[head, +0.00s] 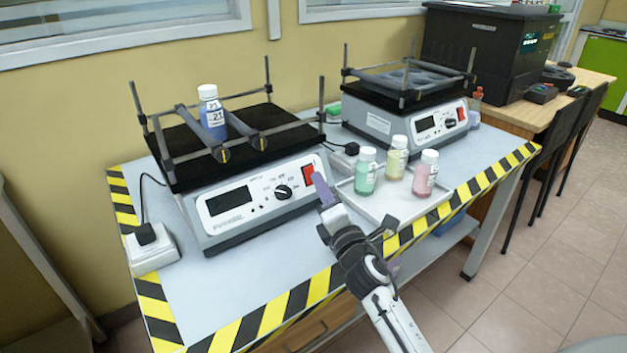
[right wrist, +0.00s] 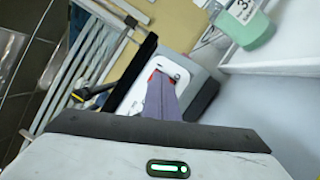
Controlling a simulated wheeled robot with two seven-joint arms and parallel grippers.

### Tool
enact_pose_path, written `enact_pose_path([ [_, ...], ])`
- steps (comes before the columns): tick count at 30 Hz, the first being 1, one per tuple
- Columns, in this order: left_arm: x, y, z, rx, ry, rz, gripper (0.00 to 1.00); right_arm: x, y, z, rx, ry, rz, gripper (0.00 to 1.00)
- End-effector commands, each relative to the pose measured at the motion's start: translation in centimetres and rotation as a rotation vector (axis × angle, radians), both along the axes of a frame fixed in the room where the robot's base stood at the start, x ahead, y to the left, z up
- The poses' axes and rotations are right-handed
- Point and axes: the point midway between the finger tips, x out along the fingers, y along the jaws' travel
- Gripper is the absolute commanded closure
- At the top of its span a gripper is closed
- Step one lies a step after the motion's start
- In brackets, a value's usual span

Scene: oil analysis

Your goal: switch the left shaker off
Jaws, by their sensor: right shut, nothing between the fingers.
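The left shaker (head: 262,218) stands on the left of the table, with a dark display, a knob and a red power switch (head: 308,174) on its front panel. A blue bottle (head: 212,112) sits on its platform between the bars. My right gripper (head: 320,183) is shut and empty, its purple fingertips right at the red switch. In the right wrist view the fingers (right wrist: 161,98) point at the shaker's panel and cover most of the switch; a little red shows beside the tips. I cannot tell whether they touch it. My left gripper is not in view.
A white tray (head: 390,207) with green, yellow and pink bottles lies just right of my right gripper. A second shaker (head: 405,122) stands behind it. A power socket box (head: 152,250) is at the table's left. Striped tape marks the table edge.

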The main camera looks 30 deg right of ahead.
Motion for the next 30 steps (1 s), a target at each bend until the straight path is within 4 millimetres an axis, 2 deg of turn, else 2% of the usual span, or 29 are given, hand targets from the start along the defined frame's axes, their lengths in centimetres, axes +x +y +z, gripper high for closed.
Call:
enact_pose_path([
  [6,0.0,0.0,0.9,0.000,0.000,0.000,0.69,-0.9,-0.1,0.7,0.000,0.000,0.000,1.00],
  [18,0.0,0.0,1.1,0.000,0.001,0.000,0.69,-1.2,-0.1,0.9,0.000,0.000,0.000,1.00],
  [30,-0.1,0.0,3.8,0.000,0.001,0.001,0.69,-4.3,-0.4,3.3,0.000,0.001,0.000,1.00],
])
